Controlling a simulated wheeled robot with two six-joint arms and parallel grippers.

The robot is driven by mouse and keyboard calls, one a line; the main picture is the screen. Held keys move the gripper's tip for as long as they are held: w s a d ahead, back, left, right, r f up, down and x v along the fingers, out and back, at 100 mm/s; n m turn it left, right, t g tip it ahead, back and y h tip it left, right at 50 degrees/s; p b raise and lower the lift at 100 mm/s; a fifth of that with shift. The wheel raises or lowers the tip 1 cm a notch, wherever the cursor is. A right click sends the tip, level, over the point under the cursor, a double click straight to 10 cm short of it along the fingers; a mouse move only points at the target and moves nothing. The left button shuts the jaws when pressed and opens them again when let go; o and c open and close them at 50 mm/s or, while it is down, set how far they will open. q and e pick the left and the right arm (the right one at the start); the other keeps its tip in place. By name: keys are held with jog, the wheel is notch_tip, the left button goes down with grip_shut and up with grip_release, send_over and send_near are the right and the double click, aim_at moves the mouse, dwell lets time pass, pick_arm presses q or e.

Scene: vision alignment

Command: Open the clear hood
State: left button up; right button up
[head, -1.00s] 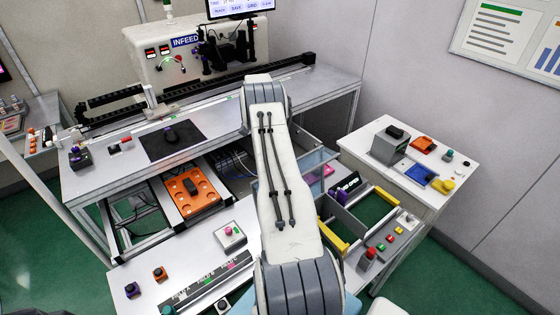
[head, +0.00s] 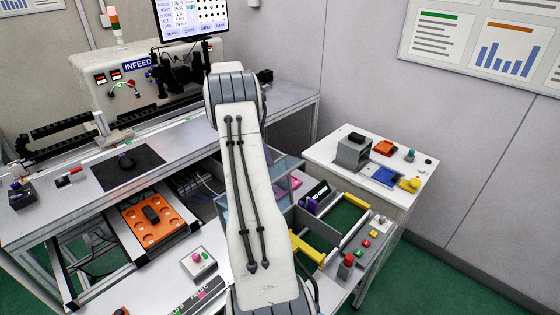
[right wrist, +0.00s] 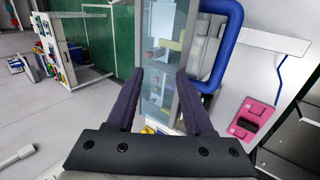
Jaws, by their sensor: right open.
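The clear hood (head: 285,164) shows as bluish see-through panes beside my arm in the head view, partly hidden by it. In the right wrist view, a see-through pane, seemingly the hood (right wrist: 154,88), lies beyond and between the fingers. My right gripper (right wrist: 159,74) is open, its two dark fingers spread on either side of the pane. I cannot tell whether they touch it. In the head view my own arm hides this gripper. My left gripper is not in view.
A blue curved tube (right wrist: 232,45) is close to the right finger. A pink part (right wrist: 256,118) lies farther right. In the head view, a yellow-handled frame (head: 308,250) and button panel (head: 360,248) stand right of my arm. A white side table (head: 325,148) is beyond.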

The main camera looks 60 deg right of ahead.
jog(key=s+r, duration=0.1)
jog(key=s+d+r+b, duration=0.1)
jog(key=s, duration=0.1)
jog(key=s+r, duration=0.1)
jog(key=shift+s+d+b, duration=0.25)
jog(key=shift+s+b, duration=0.1)
jog(key=shift+s, duration=0.05)
jog(key=shift+s+r, duration=0.2)
jog(key=shift+s, duration=0.1)
